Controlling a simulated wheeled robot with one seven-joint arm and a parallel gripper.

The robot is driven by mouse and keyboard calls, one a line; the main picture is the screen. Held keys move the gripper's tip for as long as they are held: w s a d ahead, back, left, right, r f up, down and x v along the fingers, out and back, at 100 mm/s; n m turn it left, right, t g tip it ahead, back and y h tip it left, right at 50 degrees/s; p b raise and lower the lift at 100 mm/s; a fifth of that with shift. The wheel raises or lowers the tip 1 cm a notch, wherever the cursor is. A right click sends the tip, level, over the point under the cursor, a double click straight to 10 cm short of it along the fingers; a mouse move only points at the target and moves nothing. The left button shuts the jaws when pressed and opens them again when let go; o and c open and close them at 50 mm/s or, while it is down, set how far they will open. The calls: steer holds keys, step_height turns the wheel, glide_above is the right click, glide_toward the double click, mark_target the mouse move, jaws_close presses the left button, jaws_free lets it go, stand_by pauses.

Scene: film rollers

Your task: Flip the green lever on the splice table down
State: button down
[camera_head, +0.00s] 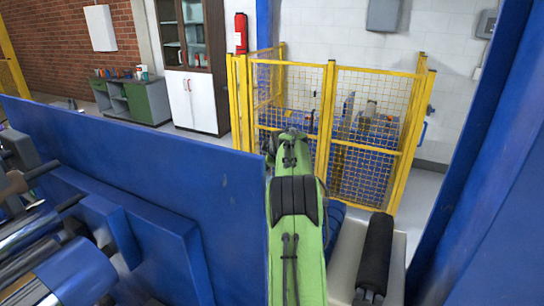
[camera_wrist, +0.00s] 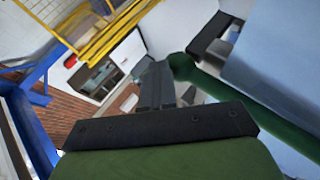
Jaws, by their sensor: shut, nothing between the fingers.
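The green lever (camera_wrist: 245,105) shows in the wrist view as a dark green rod with a round knob at its upper left end. It slants from the knob down to the right edge, alongside a large pale blue surface (camera_wrist: 280,60) that may be part of the splice table. My gripper (camera_wrist: 157,75) is shut and empty, its dark fingers just left of the knob. I cannot tell whether they touch it. The gripper's wide dark mount hides part of the view below. In the head view my green arm reaches away from me; the fingers and lever cannot be made out there.
A tall blue machine panel (camera_head: 170,180) stands left of my arm, with metal rollers (camera_head: 60,275) at the lower left. A blue upright (camera_head: 490,170) stands on the right. A yellow mesh fence (camera_head: 372,135) stands beyond my arm. A dark block (camera_wrist: 212,35) lies near the knob in the wrist view.

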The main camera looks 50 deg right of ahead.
step_height(320, 180, down, 2)
steer(key=shift+s+a, duration=0.1)
steer(key=shift+a, duration=0.05)
steer(key=shift+r, duration=0.1)
steer(key=r+b+v, duration=0.1)
steer(key=b+v, duration=0.2)
steer(key=v, duration=1.3)
steer(key=shift+w+d+r+b, duration=0.2)
steer(key=shift+w+r+b, duration=0.05)
steer(key=shift+r+b, duration=0.05)
steer(key=shift+f, duration=0.1)
